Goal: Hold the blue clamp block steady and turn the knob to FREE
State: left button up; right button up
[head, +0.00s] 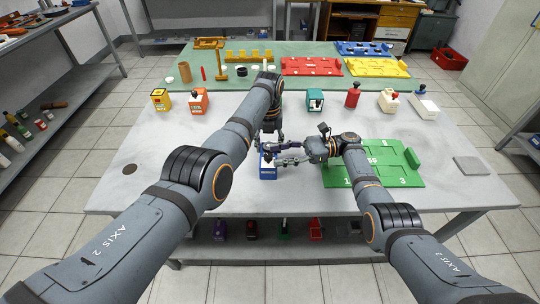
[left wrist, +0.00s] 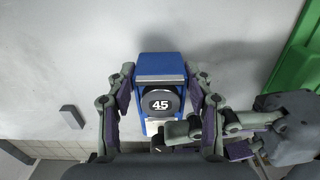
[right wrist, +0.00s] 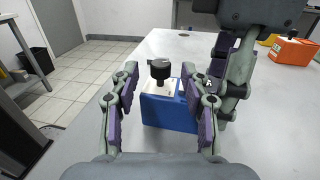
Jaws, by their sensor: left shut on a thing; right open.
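The blue clamp block (head: 268,174) stands upright near the front edge of the grey table. My left gripper (left wrist: 160,100) reaches down from above and is shut on the block, one finger on each side. A dark round disc marked 45 (left wrist: 160,103) shows on the block. A black knob (right wrist: 159,68) stands up from the block's white top (right wrist: 155,88). My right gripper (right wrist: 160,112) is open, level and close to the block (right wrist: 168,113), its fingers to either side of it in the right wrist view. One right finger partly covers the block's near end in the left wrist view. The FREE mark is not readable.
A green numbered board (head: 400,176) lies right of the block under my right arm. Several colored blocks, including an orange one (head: 198,102) and a teal one (head: 315,101), stand in a row behind. A grey plate (head: 470,166) lies far right.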

aim_at(268, 155)
jog(key=shift+w+d, duration=0.2)
jog(key=shift+d, duration=0.75)
jog(key=shift+w+d, duration=0.15)
jog(key=shift+d, duration=0.75)
jog(key=shift+w+d, duration=0.1)
jog(key=shift+d, duration=0.1)
jog(key=d+m+t, duration=0.1)
jog(key=w+d+f+m+t, duration=0.1)
jog(key=shift+w+d+m+t, duration=0.15)
jog(key=shift+d+m+t, duration=0.2)
jog(key=shift+m+t, duration=0.05)
jog(key=f+m+t, duration=0.1)
jog(key=s+f+m+t+h, duration=0.1)
jog(key=t, duration=0.1)
jog(key=s+d+f+t, duration=0.1)
jog(key=shift+m+t, duration=0.4)
jog(key=s+r+t, duration=0.1)
jog(key=s, duration=0.1)
jog(key=s+r+m+t, duration=0.1)
jog(key=s+t, duration=0.1)
jog(key=s+a+r+m+t+h, duration=0.1)
jog(key=s+r, duration=0.1)
jog(key=shift+s+t, duration=0.3)
jog(key=shift+s, duration=0.1)
jog(key=x, duration=1.2)
jog(key=shift+a+f, duration=0.1)
jog(key=shift+f, duration=0.05)
